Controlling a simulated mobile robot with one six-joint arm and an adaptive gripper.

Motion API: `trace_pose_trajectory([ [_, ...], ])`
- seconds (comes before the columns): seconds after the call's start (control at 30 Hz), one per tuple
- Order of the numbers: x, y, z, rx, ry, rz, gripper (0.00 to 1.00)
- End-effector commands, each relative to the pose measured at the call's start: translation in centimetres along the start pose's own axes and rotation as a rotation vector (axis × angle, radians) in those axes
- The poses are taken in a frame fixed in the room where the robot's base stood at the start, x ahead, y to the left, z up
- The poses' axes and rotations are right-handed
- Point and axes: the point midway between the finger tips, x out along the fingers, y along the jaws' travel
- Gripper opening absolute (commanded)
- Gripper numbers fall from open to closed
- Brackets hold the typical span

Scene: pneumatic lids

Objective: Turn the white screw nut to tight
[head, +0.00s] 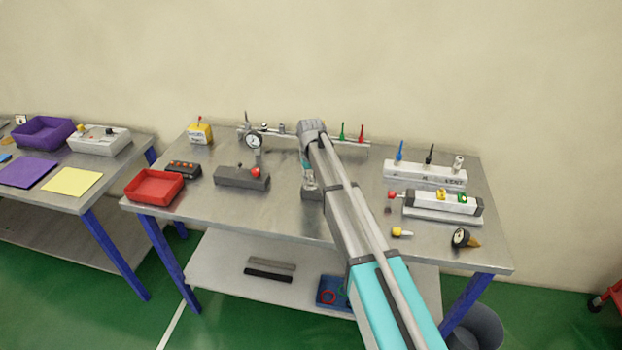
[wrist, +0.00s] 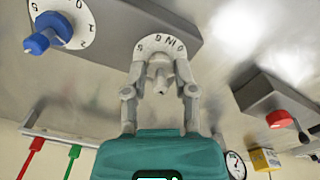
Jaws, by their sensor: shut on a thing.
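The white screw nut (wrist: 159,72) shows in the wrist view at the centre of a white marked dial (wrist: 161,43) on a grey block (wrist: 190,20). My gripper (wrist: 160,80) has one finger on each side of it and is shut on it. In the head view my gripper (head: 308,176) is low over the table, at the grey block (head: 312,195), of which only part shows. My arm covers the rest, and the nut cannot be made out there.
A blue knob (wrist: 47,36) on a numbered dial sits close beside the nut. A grey block with a red knob (head: 256,172) stands to the left. A white valve unit (head: 430,202) is at the right. A rail with tools (head: 350,142) runs behind.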

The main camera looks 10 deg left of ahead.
Motion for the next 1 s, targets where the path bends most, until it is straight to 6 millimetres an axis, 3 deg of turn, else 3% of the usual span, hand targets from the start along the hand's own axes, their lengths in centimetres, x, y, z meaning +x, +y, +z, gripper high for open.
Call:
trace_pose_trajectory([
  [0.6, 0.01, 0.07, 0.03, -0.574, -0.001, 0.0, 0.0],
  [1.0, 0.01, 0.1, 0.02, -0.791, -0.001, 0.0, 0.0],
])
